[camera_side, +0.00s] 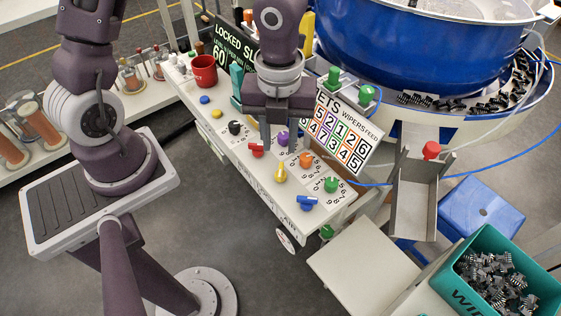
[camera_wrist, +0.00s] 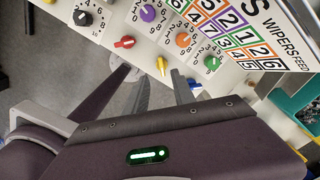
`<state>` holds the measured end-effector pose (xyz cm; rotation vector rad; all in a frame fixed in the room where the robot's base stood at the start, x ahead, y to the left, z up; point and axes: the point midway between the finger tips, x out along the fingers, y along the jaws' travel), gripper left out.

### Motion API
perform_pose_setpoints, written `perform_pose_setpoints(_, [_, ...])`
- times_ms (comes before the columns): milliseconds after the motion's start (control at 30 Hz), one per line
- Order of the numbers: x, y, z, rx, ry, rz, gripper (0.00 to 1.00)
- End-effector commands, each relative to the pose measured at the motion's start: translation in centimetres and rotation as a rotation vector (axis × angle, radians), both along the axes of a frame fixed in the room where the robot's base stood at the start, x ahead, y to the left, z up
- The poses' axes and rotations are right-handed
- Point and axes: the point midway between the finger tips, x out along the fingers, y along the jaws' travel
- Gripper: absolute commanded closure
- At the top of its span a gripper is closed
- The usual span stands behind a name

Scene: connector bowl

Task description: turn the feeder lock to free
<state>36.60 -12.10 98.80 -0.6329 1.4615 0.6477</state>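The sloping white control panel (camera_side: 215,126) carries several coloured knobs. They include a black dial (camera_side: 236,128), a red lever knob (camera_side: 257,151), a purple dial (camera_side: 282,138), an orange dial (camera_side: 306,160), a yellow pointer knob (camera_side: 280,173), a green dial (camera_side: 331,184) and a blue lever knob (camera_side: 307,202). I cannot read which one is the feeder lock. My gripper (camera_side: 283,147) points down over the panel, with its fingers apart and nothing between them. In the wrist view, the yellow knob (camera_wrist: 161,66) shows just beyond the fingertips, and the red knob (camera_wrist: 124,42) is left of it.
A numbered sign (camera_side: 341,133) stands behind the knobs. A red mug (camera_side: 203,71) stands at the panel's far left. The large blue bowl (camera_side: 400,50) is behind, a metal chute (camera_side: 412,196) is to the right, and a teal bin (camera_side: 530,275) of connectors is at lower right.

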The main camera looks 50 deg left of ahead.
Motion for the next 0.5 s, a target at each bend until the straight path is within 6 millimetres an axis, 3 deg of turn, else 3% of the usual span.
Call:
perform_pose_setpoints(333, [-0.1,-0.5,-5.7,-0.015,0.011,-0.043,0.69])
perform_pose_setpoints(500, [-0.1,-0.4,-7.2,-0.014,0.008,-0.038,0.69])
